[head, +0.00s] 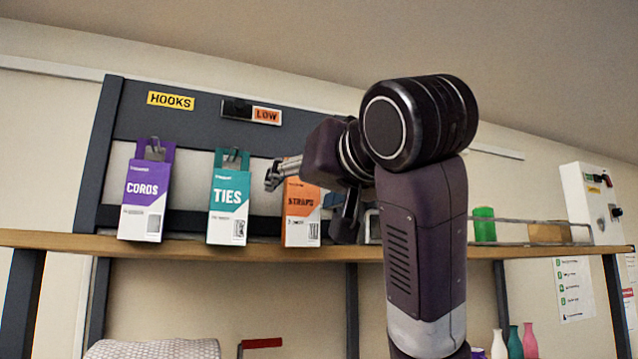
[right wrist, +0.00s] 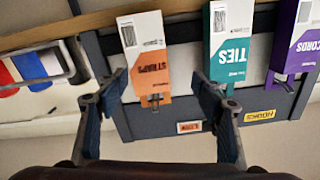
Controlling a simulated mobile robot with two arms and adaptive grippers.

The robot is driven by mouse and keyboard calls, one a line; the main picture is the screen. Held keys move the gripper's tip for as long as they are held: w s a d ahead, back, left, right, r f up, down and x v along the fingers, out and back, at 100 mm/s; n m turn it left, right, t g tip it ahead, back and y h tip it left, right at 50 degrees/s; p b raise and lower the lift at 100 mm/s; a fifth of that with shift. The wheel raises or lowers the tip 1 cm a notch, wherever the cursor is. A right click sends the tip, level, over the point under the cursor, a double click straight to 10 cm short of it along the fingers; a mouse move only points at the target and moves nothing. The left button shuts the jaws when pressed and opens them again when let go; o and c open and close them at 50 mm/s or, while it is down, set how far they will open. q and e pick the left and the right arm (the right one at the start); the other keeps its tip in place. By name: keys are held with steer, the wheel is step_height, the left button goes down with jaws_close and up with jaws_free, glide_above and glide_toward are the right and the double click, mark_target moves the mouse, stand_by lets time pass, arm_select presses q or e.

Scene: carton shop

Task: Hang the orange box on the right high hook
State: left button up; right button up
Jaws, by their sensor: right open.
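The orange box (head: 298,228), white below and marked STRAPS, is third from the left in the row on the grey hook board (head: 194,122). My right gripper (head: 273,176) reaches in from the right and partly covers its upper part. In the right wrist view the orange box (right wrist: 146,52) appears upside down, its hang tab pointing toward the gap between the fingers. There my right gripper (right wrist: 161,88) is open and empty, one finger on each side of the tab. I cannot make out the right high hook; my arm hides part of the board. My left gripper is out of view.
A purple CORDS box (head: 145,200) and a teal TIES box (head: 228,205) are to the left, TIES close to my gripper. The wooden shelf (head: 60,241) runs below. A green cup (head: 484,224) and brown box (head: 549,232) are at the right.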

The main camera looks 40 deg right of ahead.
steer(key=v, duration=0.6)
steer(key=shift+s, duration=0.25)
steer(key=shift+d+f, duration=0.1)
